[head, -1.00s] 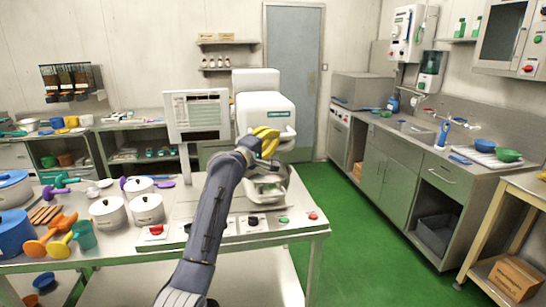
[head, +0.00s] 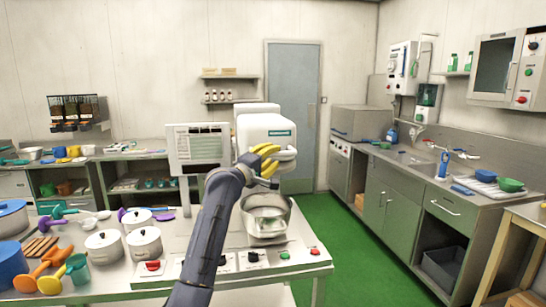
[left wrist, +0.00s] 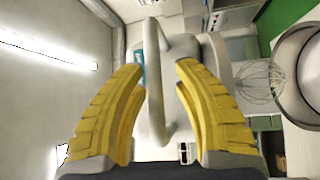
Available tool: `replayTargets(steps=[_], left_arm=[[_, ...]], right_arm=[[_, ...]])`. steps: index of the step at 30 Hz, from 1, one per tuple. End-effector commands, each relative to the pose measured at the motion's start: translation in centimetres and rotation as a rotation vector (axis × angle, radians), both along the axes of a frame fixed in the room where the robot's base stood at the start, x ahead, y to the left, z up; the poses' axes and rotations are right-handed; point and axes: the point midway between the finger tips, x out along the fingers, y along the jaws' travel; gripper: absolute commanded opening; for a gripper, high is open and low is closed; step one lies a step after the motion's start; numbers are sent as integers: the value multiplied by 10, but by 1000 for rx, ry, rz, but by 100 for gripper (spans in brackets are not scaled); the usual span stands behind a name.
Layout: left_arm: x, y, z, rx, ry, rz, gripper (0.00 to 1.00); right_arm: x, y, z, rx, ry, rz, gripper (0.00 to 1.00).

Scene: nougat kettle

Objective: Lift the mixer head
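The white mixer head (head: 265,130) is tilted up above the steel bowl (head: 265,214), whose rim is largely clear of it. My left gripper (head: 264,162) is at the front of the head, with its yellow fingers beside the white handle. In the left wrist view, the fingers (left wrist: 160,66) are spread apart. The white handle (left wrist: 154,85) runs between them, close to the left finger, with a gap to the right one. The wire whisk (left wrist: 262,80) hangs out beside the bowl (left wrist: 304,75). My right gripper is not in view.
The mixer stands on a steel table with a control panel of red, black and green knobs (head: 253,257). White pots (head: 104,247) and coloured utensils stand at the left. A display panel (head: 198,147) is left of the mixer. Green floor lies to the right.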

Motion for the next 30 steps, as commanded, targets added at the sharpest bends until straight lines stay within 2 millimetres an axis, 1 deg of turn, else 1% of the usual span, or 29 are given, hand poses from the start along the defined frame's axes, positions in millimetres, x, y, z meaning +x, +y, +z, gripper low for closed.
replayTargets(steps=[2,10,14,17,30], left_arm=[[0,-1,1,-1,-2,-1,38],[-2,-1,1,-1,-2,-3,38],[-7,3,0,-1,-2,-3,38],[-17,8,-1,-1,-4,-2,38],[-75,44,-11,0,-3,-1,38]], right_arm=[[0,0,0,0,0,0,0],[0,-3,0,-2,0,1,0],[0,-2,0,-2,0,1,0],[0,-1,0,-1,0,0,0],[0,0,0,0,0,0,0]])
